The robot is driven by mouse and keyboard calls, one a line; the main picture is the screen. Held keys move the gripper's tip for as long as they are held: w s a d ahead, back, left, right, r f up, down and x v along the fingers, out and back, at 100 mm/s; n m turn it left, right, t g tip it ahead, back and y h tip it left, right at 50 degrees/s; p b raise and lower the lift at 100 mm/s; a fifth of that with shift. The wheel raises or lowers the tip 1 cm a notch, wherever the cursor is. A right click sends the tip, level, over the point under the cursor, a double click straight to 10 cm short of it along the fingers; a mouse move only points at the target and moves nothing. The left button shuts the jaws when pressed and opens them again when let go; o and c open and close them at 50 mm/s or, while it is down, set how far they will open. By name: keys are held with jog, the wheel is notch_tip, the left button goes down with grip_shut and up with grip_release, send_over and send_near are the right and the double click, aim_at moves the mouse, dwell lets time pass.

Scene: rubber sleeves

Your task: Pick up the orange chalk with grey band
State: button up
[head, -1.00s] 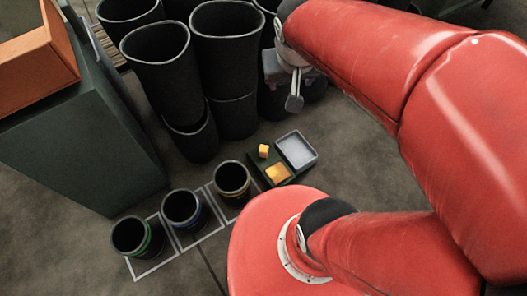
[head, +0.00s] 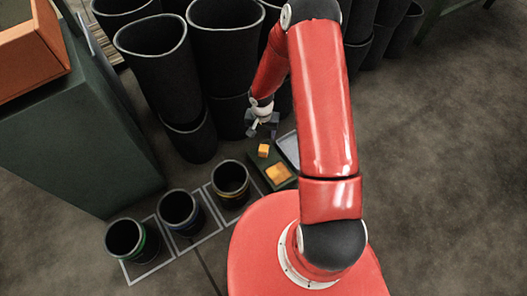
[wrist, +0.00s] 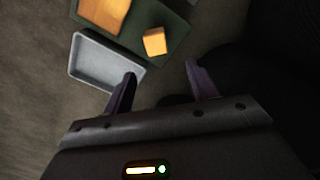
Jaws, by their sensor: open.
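A small orange block (head: 263,151) stands on a dark green board, and a larger, flatter orange piece (head: 278,173) lies nearer to me on it. In the wrist view, the small block (wrist: 154,41) and the larger piece (wrist: 103,12) show again, the larger one cut by the top edge. I cannot make out a grey band on either. My gripper (head: 262,128) is just beyond the small block in the head view. In the wrist view its fingers (wrist: 160,70) are open and empty, with the small block ahead of the gap.
A shallow grey tray (wrist: 92,68) sits beside the green board (wrist: 172,21). Tall black sleeves (head: 155,60) stand close behind and left of my gripper. Three short black cups (head: 125,238) stand in white-outlined squares. A dark green cabinet (head: 75,135) is at left.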

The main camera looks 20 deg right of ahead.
aim_at(264, 148)
jog(key=f, duration=0.6)
jog(key=s+f+b, duration=0.1)
jog(key=f, duration=0.2)
jog(key=shift+s+f, duration=0.1)
jog(key=shift+f, duration=0.3)
jog(key=c, duration=1.2)
jog(key=shift+o, duration=0.2)
jog(key=shift+r, duration=0.1)
notch_tip(264, 148, up, 20)
jog(key=p, duration=0.3)
